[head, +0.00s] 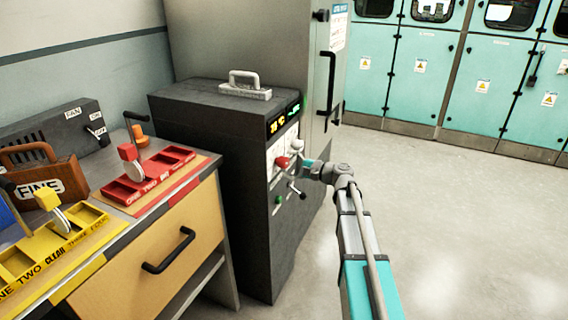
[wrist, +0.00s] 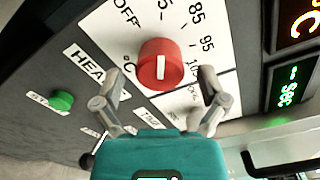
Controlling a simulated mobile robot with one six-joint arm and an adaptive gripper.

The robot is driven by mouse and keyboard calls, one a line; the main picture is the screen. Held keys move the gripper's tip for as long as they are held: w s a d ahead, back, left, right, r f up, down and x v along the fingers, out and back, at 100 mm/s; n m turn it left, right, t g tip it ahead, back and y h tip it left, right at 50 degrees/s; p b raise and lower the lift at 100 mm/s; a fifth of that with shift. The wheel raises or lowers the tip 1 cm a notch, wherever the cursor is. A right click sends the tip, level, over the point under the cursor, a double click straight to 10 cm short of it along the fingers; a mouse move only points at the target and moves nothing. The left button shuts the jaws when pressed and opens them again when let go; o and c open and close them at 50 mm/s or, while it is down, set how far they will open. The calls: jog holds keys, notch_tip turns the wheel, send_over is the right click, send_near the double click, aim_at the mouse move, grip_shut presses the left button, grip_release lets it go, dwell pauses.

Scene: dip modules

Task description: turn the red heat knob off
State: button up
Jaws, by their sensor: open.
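The red heat knob (wrist: 160,55) sits on a white dial plate on the dark machine's front, and it also shows in the head view (head: 283,162). A white line runs up and down its face in the wrist view. "OFF" is printed up and left of it; 85, 95 and a partly hidden 100 are on its right. My gripper (wrist: 162,84) is open, one finger on each side of the knob's lower part. I cannot tell whether the fingers touch it. In the head view my gripper (head: 303,169) is at the panel, with its fingers hard to make out.
A green button (wrist: 62,100) is left of the dial. Lit displays (wrist: 294,88) are at the right. The dark machine (head: 205,150) stands beside a bench (head: 155,240) with red (head: 150,180) and yellow (head: 45,255) lever trays. The floor right of my arm is clear.

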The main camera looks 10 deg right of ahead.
jog(key=shift+x, duration=0.85)
jog(key=c, duration=1.1)
jog(key=shift+c, duration=0.2)
jog(key=shift+n, duration=0.3)
jog(key=n, duration=0.7)
jog(key=shift+n, duration=0.3)
